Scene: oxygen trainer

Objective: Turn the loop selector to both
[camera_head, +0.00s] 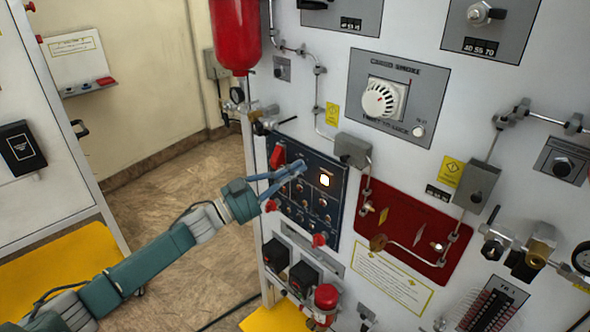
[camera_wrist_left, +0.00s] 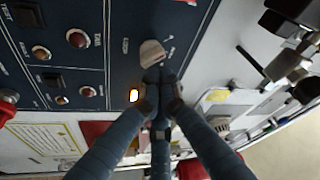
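The dark blue control panel (camera_head: 338,212) stands on the white trainer front and fills the upper left of the left wrist view (camera_wrist_left: 45,110). A pale grey knob (camera_wrist_left: 153,53) sits on it in the left wrist view, next to small lettering I cannot read. My left gripper (camera_head: 297,169) is at the upper part of this panel. In the left wrist view its fingertips (camera_wrist_left: 160,92) are drawn together just below the knob; I cannot tell whether they touch it. In the head view the fingers cover that spot. My right gripper is not in view.
A lit indicator (camera_head: 325,180) is close to the fingertips. A red lever (camera_head: 278,157) and red knobs (camera_head: 319,240) stick out of the panel. A red cylinder (camera_head: 235,35) hangs above, and a pipe and grey box (camera_head: 353,149) stand at the right.

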